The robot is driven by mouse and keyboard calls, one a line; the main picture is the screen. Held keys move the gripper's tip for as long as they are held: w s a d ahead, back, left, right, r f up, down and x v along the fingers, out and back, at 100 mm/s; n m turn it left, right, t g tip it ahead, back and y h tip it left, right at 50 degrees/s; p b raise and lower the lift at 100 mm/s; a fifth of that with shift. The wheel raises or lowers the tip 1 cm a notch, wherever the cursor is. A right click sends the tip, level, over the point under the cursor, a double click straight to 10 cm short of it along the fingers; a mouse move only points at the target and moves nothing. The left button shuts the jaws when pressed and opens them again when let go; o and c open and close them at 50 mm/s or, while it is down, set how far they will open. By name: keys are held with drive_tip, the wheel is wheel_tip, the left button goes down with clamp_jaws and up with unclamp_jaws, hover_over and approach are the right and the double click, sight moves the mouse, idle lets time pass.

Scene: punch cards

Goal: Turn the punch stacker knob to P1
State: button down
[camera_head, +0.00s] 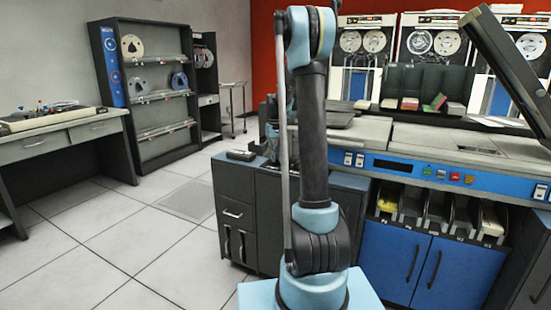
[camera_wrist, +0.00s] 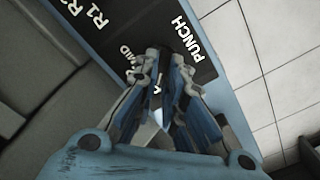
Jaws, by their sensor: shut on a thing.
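In the wrist view, my gripper (camera_wrist: 168,68) is at a black label panel (camera_wrist: 118,42) on a blue face. Its fingers are closed around the stacker knob (camera_wrist: 158,88), which is mostly hidden between them. A small white mark shows on the dark part between the fingers. White lettering on the panel reads "R1", "PUNCH" and a partly covered "MID"; another R label is cut by the top edge. No P1 label can be read, so I cannot tell the knob's setting. In the head view, my arm blocks the sight of the gripper and knob.
In the head view, the card machine (camera_head: 459,180) has a blue control strip, card pockets (camera_head: 437,212) and blue doors (camera_head: 437,268). A dark angled panel (camera_head: 512,70) rises at right. A desk (camera_head: 60,142) and shelf rack (camera_head: 150,90) stand left. Tiled floor (camera_head: 150,245) is clear.

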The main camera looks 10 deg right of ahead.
drive_tip(key=shift+n, duration=0.3)
drive_tip(key=c, duration=1.7)
unclamp_jaws()
wheel_tip(320, 180, up, 12)
drive_tip(key=shift+f, duration=0.1)
